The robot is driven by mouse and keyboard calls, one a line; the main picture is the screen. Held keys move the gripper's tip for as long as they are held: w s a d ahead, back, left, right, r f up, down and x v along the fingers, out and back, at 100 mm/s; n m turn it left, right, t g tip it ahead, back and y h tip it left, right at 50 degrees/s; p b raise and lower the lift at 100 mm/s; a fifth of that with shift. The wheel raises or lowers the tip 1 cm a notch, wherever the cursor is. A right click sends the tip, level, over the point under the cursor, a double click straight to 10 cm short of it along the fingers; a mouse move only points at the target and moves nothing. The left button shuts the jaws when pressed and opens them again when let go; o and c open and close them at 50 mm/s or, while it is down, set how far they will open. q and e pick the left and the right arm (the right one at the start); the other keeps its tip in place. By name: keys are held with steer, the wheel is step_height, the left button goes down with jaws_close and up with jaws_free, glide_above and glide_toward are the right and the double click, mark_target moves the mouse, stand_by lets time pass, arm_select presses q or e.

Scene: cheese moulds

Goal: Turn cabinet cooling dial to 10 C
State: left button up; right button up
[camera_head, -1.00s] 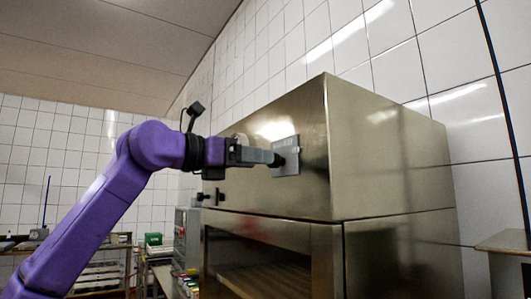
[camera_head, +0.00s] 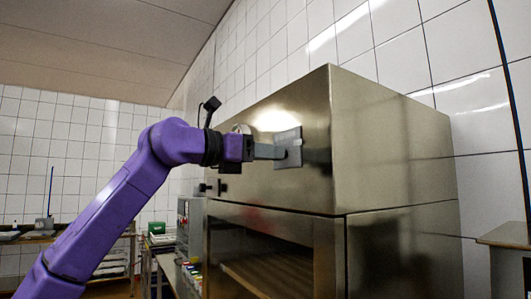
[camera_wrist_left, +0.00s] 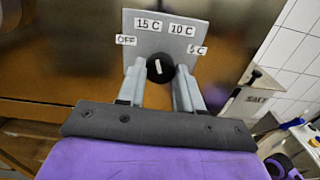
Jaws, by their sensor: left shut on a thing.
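The cooling dial's grey plate (camera_head: 289,146) is on the front of the steel cabinet (camera_head: 390,150). In the left wrist view the plate (camera_wrist_left: 165,40) reads OFF, 15 C, 10 C and 5 C around a round black knob (camera_wrist_left: 160,68). The knob's short white mark stands nearly upright, tilted slightly left, and lines up roughly with 15 C. My left gripper (camera_wrist_left: 160,70) has one finger on each side of the knob and is shut on it. In the head view the left gripper (camera_head: 282,153) reaches the plate and hides most of the knob. My right gripper is not in view.
A dark handle or latch (camera_head: 220,187) sticks out of the cabinet front below my left wrist. The cabinet's lower part has a recessed opening (camera_head: 265,265). A shelf with items (camera_head: 110,262) stands at the left back.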

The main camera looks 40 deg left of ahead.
arm_select(q)
steer(key=shift+m+p, duration=1.55)
steer(key=shift+m, duration=2.55)
steer(key=o, duration=1)
steer(key=shift+o, duration=0.2)
steer(key=b+v, duration=0.3)
steer(key=v, duration=0.7)
steer(key=shift+s+a+b, duration=0.15)
steer(key=shift+a+b, duration=0.05)
steer(key=shift+b, duration=0.15)
